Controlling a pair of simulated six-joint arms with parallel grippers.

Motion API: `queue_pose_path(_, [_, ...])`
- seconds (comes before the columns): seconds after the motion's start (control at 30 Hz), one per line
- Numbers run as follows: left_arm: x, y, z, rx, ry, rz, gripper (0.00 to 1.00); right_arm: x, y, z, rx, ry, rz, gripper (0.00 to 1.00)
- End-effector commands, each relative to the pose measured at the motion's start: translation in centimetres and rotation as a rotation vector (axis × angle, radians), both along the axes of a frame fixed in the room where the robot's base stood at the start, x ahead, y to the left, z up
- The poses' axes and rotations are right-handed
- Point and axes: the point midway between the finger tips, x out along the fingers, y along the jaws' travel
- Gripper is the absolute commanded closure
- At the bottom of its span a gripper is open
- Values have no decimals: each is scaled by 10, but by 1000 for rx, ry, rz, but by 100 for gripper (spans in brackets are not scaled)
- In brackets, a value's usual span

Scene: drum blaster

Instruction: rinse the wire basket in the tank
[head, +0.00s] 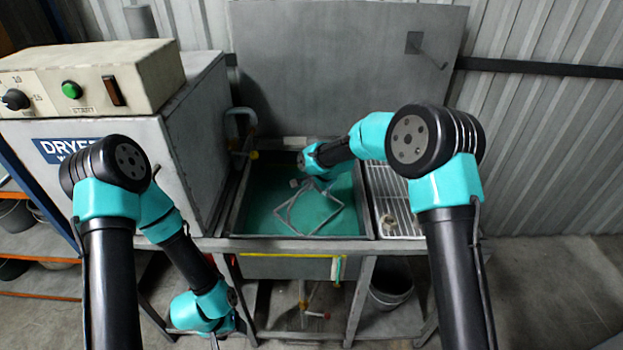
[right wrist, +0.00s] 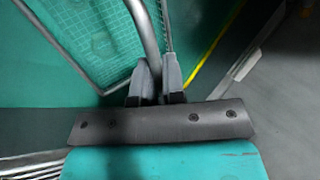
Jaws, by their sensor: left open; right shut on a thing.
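The wire basket (head: 308,208) shows as a tilted square grey frame within the outline of the tank (head: 232,205), over its turquoise inside. I cannot tell how deep it sits. My right gripper (head: 318,183) is over the tank. In the right wrist view its two grey fingers (right wrist: 158,88) are shut on the basket's grey bar handle (right wrist: 145,35). The basket's fine mesh (right wrist: 95,40) shows to the left of the handle there. My left gripper (head: 215,340) hangs low in front of the bench, at the bottom edge, open and mostly hidden by its wrist.
A dryer (head: 185,140) with a control box (head: 95,75) stands left of the tank. A wire rack (head: 400,205) lies right of it, partly behind my right arm. A grey panel (head: 340,70) rises behind. A bucket (head: 390,285) stands below the bench.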

Motion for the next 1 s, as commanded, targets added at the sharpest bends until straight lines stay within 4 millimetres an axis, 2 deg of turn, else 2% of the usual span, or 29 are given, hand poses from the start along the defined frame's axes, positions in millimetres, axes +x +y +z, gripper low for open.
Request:
queue_pose_path(0.5, [0,0,0,0,0,0,41,1,0,-38,1,-2,-1,100])
queue_pose_path(1.0, [0,0,0,0,0,0,41,1,0,-45,1,-3,-1,100])
